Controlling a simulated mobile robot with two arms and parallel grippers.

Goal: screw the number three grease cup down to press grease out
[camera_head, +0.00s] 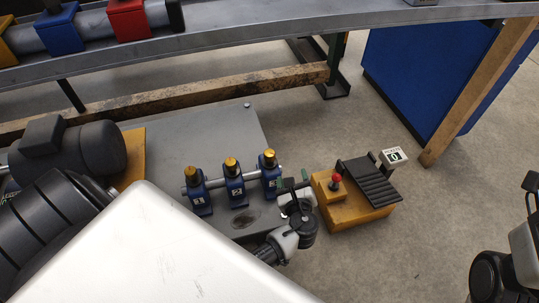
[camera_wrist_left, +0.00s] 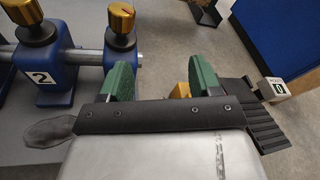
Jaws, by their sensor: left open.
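The number three grease cup is a brass cap (camera_head: 269,158) on the rightmost of three blue blocks (camera_head: 270,180) on a shaft. In the left wrist view the brass cap (camera_wrist_left: 121,18) is at the upper left, upright on its blue block (camera_wrist_left: 122,57). My left gripper (camera_head: 297,184) is just right of that block. Its two green fingers (camera_wrist_left: 162,80) are apart with nothing between them. The left finger overlaps the block's lower right in the wrist view; I cannot tell whether they touch. The cap is above and left of the fingers. My right gripper is out of view; part of that arm shows at the right edge.
The number two block (camera_wrist_left: 48,75) and number one block (camera_head: 199,194) stand to the left, also brass-capped. A grey bench (camera_head: 230,38) overhangs behind.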

